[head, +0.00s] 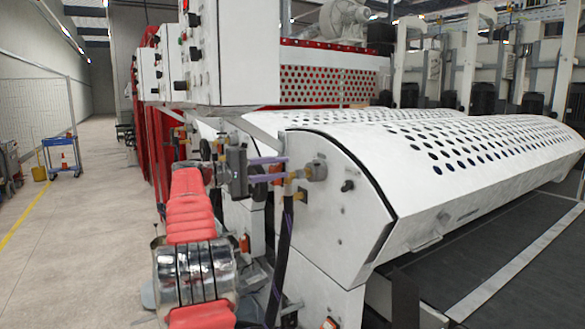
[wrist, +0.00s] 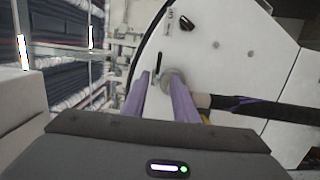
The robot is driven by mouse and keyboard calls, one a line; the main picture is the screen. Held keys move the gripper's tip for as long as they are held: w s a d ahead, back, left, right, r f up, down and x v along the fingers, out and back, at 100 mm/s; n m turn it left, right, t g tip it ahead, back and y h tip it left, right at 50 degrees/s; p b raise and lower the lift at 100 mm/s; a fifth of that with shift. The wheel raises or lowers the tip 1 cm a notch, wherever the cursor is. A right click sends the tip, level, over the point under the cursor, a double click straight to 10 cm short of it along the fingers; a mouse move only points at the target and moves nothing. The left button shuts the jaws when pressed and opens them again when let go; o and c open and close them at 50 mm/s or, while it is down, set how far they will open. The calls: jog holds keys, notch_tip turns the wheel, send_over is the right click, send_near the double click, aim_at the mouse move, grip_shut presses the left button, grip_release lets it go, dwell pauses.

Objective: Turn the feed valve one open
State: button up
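My gripper (head: 286,168) has two purple fingers at the near end panel of the white coater. It also shows in the wrist view (wrist: 160,78), fingers apart, with a thin dark lever-like part (wrist: 158,70) seen between the tips. I cannot tell if they touch it. A round grey fitting (head: 317,170) on the panel, likely the feed valve, lies just beyond the fingertips; the right finger partly covers it in the wrist view (wrist: 171,77). A brass-coloured piece and a black hose (head: 283,245) join there. The valve's handle position is unclear.
A black knob (head: 347,186) sits on the panel right of the fitting, also in the wrist view (wrist: 186,22). The perforated white cover (head: 440,150) extends right. A control box (head: 235,55) hangs above. Open floor and a blue cart (head: 62,155) lie left.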

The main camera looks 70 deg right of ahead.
jog(key=v, duration=0.4)
jog(key=shift+c, duration=0.4)
